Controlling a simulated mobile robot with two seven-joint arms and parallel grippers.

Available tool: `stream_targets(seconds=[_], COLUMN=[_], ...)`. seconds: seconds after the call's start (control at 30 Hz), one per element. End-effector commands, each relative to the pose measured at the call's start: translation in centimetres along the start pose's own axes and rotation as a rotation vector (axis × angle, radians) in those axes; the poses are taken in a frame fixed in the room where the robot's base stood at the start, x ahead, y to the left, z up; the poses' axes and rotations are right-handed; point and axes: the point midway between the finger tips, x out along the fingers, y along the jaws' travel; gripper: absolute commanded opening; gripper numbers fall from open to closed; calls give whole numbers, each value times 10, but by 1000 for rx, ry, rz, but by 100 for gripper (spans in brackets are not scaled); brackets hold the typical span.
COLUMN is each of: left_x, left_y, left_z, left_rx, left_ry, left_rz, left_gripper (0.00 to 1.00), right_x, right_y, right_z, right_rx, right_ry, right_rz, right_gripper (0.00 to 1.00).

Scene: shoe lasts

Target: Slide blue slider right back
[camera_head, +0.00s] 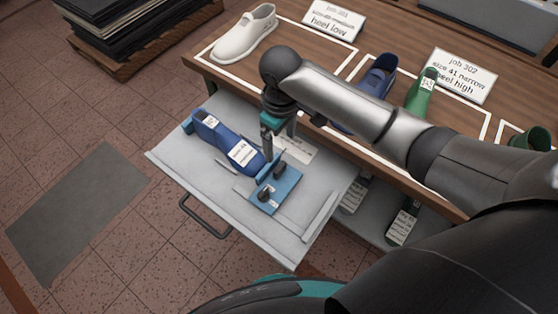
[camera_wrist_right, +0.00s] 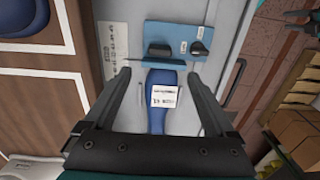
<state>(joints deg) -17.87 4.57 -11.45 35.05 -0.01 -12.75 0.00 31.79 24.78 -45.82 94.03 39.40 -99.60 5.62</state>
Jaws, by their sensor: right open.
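A blue plate (camera_head: 275,188) with two dark knobs and an upright blue edge sits on the grey pull-out tray (camera_head: 165,157). It also shows at the top of the right wrist view (camera_wrist_right: 180,38). I cannot tell which part of it slides. A blue shoe last (camera_head: 222,138) with white labels lies on the tray, its toe close to the plate's upright edge. My right gripper (camera_head: 268,150) is above the toe end; in the right wrist view (camera_wrist_right: 160,80) its open fingers stand either side of the last (camera_wrist_right: 157,118). My left gripper is out of view.
A wooden bench (camera_head: 245,75) behind the tray holds a white shoe (camera_head: 245,35), a blue shoe (camera_head: 375,80), a green shoe (camera_head: 420,95) and label signs. The tray has a dark handle (camera_head: 205,218) in front. Labelled dark items lie below the bench at right.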

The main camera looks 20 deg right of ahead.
Motion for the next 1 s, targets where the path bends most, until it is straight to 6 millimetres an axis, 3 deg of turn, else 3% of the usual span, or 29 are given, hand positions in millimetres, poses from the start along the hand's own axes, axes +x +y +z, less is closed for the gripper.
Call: stream_targets(seconds=[0.03, 0.17, 0.3, 0.5, 0.7, 0.97, 1.0], left_x=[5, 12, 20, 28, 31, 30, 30], left_y=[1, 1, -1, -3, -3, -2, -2], left_z=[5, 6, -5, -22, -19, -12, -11], left_rx=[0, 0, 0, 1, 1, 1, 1], left_ry=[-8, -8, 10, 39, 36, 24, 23], left_rz=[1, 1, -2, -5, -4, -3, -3], left_gripper=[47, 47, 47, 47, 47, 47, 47], right_x=[15, 44, 73, 102, 113, 113, 113], right_y=[-1, -1, -1, -1, 0, 0, 0], right_z=[1, 1, 1, 0, 0, 0, 0], right_rx=[-1, 0, -1, -1, -2, -2, -2], right_ry=[-5, -3, -2, -1, 0, 1, 1], right_rz=[-2, -1, -1, 0, 1, 1, 1], right_gripper=[90, 90, 90, 90, 90, 90, 86])
